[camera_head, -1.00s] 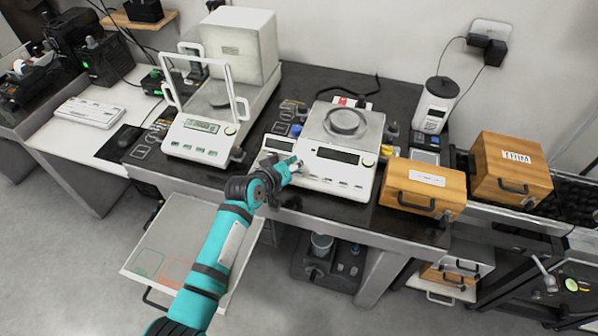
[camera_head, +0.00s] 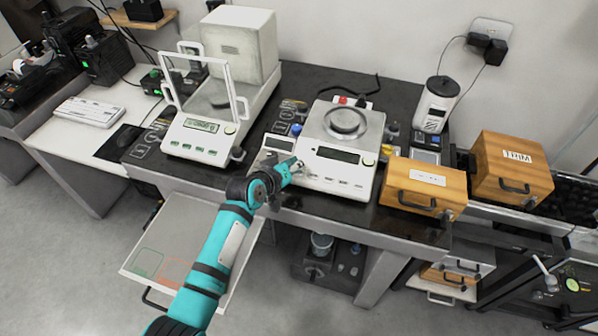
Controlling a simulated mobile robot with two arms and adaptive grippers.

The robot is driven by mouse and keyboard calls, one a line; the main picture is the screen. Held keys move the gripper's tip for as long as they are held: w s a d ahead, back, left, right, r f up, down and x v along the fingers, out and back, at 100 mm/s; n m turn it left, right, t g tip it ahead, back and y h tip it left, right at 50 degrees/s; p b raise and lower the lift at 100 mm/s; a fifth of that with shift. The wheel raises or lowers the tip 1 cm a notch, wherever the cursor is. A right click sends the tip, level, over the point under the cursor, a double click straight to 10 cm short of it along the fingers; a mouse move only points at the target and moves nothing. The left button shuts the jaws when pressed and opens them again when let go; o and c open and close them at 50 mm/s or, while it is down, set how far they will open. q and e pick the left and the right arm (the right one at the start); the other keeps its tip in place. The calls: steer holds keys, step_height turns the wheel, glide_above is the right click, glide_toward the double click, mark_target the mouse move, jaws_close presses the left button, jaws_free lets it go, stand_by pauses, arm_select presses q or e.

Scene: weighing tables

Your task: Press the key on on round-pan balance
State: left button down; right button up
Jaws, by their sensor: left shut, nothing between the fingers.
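The round-pan balance (camera_head: 345,138) stands on the dark bench. It is white, with a round metal pan (camera_head: 345,121) on a square plate, a dark display (camera_head: 338,155) and a row of small keys (camera_head: 343,182) along its front panel. My left gripper (camera_head: 297,166) is shut and empty at the left end of that front panel. The gripper hides the panel's left end, so I cannot tell whether its tips touch a key. My right gripper is out of view.
A second balance (camera_head: 203,140) with a glass-door frame stands to the left. A small white device (camera_head: 278,143) sits just left of my gripper. Wooden boxes (camera_head: 423,187) stand to the right. A pull-out shelf (camera_head: 190,215) lies below the bench edge.

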arm_select(q)
steer(key=shift+f, duration=0.35)
stand_by(0.8)
steer(key=shift+r, duration=0.1)
steer(key=shift+s+r+p, duration=0.2)
steer(key=shift+r+p, duration=0.45)
steer(key=shift+p, duration=0.1)
steer(key=r+p, duration=0.1)
steer(key=p, duration=0.1)
steer(key=s+r+p, duration=0.1)
steer(key=r, duration=0.1)
steer(key=r+p, duration=0.1)
steer(key=p, duration=0.1)
steer(key=shift+s+a+r+p, duration=0.2)
steer(key=shift+a+r+p, duration=0.1)
steer(key=shift+r+p, duration=0.1)
stand_by(0.5)
